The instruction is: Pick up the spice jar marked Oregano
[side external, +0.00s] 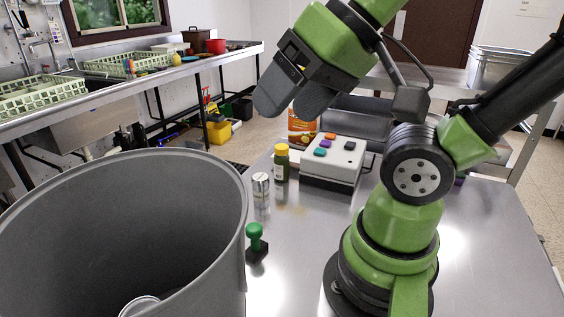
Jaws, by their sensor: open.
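Two small jars stand upright on the steel table, left of the white button box. One jar (281,164) has a yellow lid, a dark green body and a pale label. The other jar (261,190) is clear and pale with a silvery top and stands nearer the camera. The writing on both is too small to read, so I cannot tell which is marked Oregano. My gripper (296,103) is open and empty, above and apart from the jars, its fingers pointing down and left.
A white box (319,176) with coloured buttons stands beside the jars, an orange container (299,127) behind it. A green-handled stamp-like object (255,236) stands nearer the camera. A large grey bin (215,172) fills the left foreground.

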